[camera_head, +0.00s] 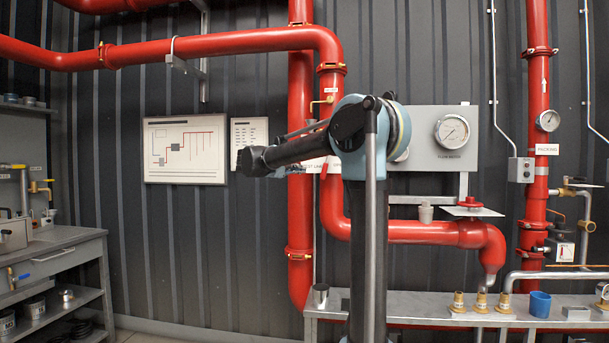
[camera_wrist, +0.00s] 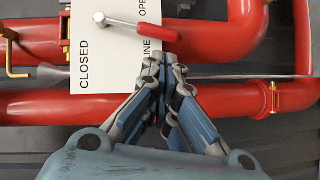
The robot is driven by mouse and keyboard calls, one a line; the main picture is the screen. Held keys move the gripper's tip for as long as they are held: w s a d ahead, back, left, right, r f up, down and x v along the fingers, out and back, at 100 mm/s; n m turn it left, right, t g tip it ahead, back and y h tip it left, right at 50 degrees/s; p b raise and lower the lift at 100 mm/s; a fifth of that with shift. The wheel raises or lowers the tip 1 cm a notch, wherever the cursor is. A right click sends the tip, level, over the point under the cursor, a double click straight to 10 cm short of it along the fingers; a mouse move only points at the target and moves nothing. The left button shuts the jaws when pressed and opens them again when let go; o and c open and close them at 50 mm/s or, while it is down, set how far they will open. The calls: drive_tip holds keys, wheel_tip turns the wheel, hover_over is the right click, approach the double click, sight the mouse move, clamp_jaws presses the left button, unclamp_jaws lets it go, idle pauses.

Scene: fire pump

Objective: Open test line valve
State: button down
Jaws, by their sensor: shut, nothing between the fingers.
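In the wrist view the test line valve has a grey lever with a red grip (camera_wrist: 150,30), lying across a white sign (camera_wrist: 90,85) that reads CLOSED and, further right, LINE and OPEN. The lever runs from a round pivot at the upper left, tilting slightly down to the right. My gripper (camera_wrist: 167,62) is shut and empty, its tips just below the outer end of the red grip. I cannot tell whether they touch. In the head view part of the sign (camera_head: 312,166) shows behind my arm; the lever is mostly hidden there.
Red pipes (camera_wrist: 262,102) run close around the sign and gripper. In the head view a grey gauge panel (camera_head: 425,130) is right of my arm. A low bench (camera_head: 400,305) carries brass fittings and a blue cup (camera_head: 540,303).

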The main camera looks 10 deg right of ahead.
drive_tip(key=shift+v, duration=1.45)
drive_tip(key=shift+s, duration=0.1)
drive_tip(key=s+d+f+m+g+y, duration=0.1)
drive_tip(key=s+d+f+g+y, duration=0.15)
drive_tip(key=s+d+f, duration=0.6)
drive_tip(key=s+d+f+m+g+y, duration=0.25)
drive_tip(key=s+d+f, duration=0.35)
drive_tip(key=s+f, duration=0.55)
drive_tip(key=s+a+f+m+g+y, duration=0.1)
drive_tip(key=s+a+f+y, duration=0.2)
drive_tip(key=s+f, duration=0.9)
drive_tip(key=s+a+f+m+g+y, duration=0.1)
drive_tip(key=s+f+y, duration=0.3)
drive_tip(key=s+f, duration=0.9)
drive_tip(key=shift+a+f+g+y, duration=0.4)
drive_tip(key=shift+a+f+g, duration=0.3)
drive_tip(key=shift+a, duration=0.2)
drive_tip(key=shift+s+a, duration=0.1)
drive_tip(key=shift+s, duration=0.05)
